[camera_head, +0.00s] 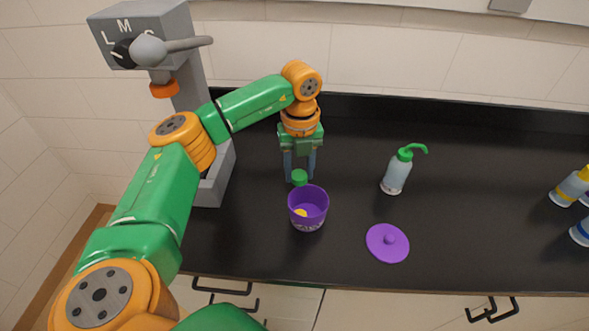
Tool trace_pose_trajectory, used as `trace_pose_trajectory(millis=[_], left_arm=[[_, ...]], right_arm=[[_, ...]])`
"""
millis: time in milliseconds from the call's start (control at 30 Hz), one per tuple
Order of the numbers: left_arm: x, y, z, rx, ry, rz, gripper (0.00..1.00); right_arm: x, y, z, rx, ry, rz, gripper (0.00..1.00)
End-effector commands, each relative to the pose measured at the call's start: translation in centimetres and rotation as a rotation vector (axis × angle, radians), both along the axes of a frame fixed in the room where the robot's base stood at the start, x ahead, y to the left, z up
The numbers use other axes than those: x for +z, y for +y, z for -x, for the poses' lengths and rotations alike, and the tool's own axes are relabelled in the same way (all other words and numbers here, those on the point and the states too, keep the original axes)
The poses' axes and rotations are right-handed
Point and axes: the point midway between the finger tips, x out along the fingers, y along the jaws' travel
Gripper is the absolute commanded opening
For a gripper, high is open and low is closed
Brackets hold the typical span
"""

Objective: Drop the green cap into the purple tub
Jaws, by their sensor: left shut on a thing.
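The green cap (299,177) is held between the fingertips of my left gripper (299,174), which is shut on it. The purple tub (316,215) stands open on the black counter, just in front of the cap in the picture. The cap shows at the tub's far rim; I cannot tell exactly how high it is above the tub. A small yellow thing (301,213) lies inside the tub. My right gripper is not in view.
A purple lid (387,243) with a knob lies right of the tub. A wash bottle (397,172) with a green spout stands behind it. More bottles (571,187) stand at the far right. A grey machine (190,95) with a lever stands at the left. The counter (480,220) is clear between.

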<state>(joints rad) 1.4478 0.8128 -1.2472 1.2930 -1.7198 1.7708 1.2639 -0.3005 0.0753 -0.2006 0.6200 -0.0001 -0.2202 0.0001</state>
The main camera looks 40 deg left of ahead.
Motion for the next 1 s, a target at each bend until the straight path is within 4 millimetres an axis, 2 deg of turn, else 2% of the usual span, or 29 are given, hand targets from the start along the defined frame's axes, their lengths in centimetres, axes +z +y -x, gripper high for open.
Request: trace_pose_trajectory(millis=[300, 400, 600, 633, 733, 767, 1000], left_arm=[[-5.3, 0.0, 0.1, 0.000, 0.001, 0.001, 0.00], [-5.9, 0.0, 0.1, 0.000, 0.001, 0.001, 0.00], [-5.6, 0.0, 0.1, 0.000, 0.001, 0.001, 0.00], [-5.6, 0.0, 0.1, 0.000, 0.001, 0.001, 0.46], [-5.6, 0.0, 0.1, 0.000, 0.001, 0.001, 0.73], [-5.6, 0.0, 0.1, 0.000, 0.001, 0.001, 0.79], [-5.6, 0.0, 0.1, 0.000, 0.001, 0.001, 0.79]], right_arm=[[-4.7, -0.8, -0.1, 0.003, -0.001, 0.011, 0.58], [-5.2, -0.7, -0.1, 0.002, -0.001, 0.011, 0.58], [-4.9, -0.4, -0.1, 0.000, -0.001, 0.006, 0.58], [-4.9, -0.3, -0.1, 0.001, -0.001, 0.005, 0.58], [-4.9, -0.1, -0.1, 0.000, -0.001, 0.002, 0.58], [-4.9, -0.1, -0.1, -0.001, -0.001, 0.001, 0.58], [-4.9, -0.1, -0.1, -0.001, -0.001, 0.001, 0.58]])
